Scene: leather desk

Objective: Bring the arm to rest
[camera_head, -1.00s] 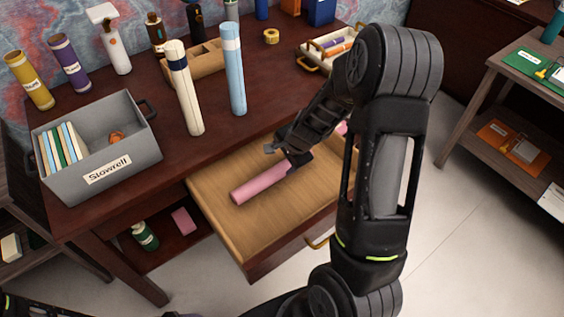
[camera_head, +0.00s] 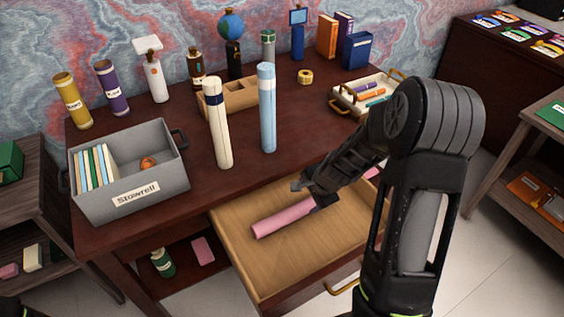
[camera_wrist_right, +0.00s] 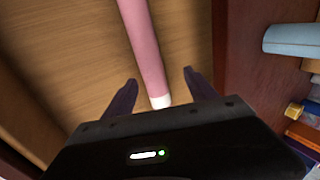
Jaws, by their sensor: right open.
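My right gripper (camera_head: 308,190) is low over the open wooden drawer (camera_head: 252,265). In the right wrist view its two dark fingers (camera_wrist_right: 160,82) are spread apart, with a pink tube (camera_wrist_right: 143,35) lying between them. The tube ends in a white tip near the palm. In the head view the pink tube (camera_head: 280,218) lies in the drawer, its right end hidden by my gripper. I cannot tell whether the fingers touch it. My left gripper is not in view.
On the desk above the drawer stand a cream tube (camera_head: 220,135) and a blue tube (camera_head: 267,110). A grey bin (camera_head: 135,190) is at the left. A white tray (camera_head: 350,97) lies behind my right arm. The drawer's left part is clear.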

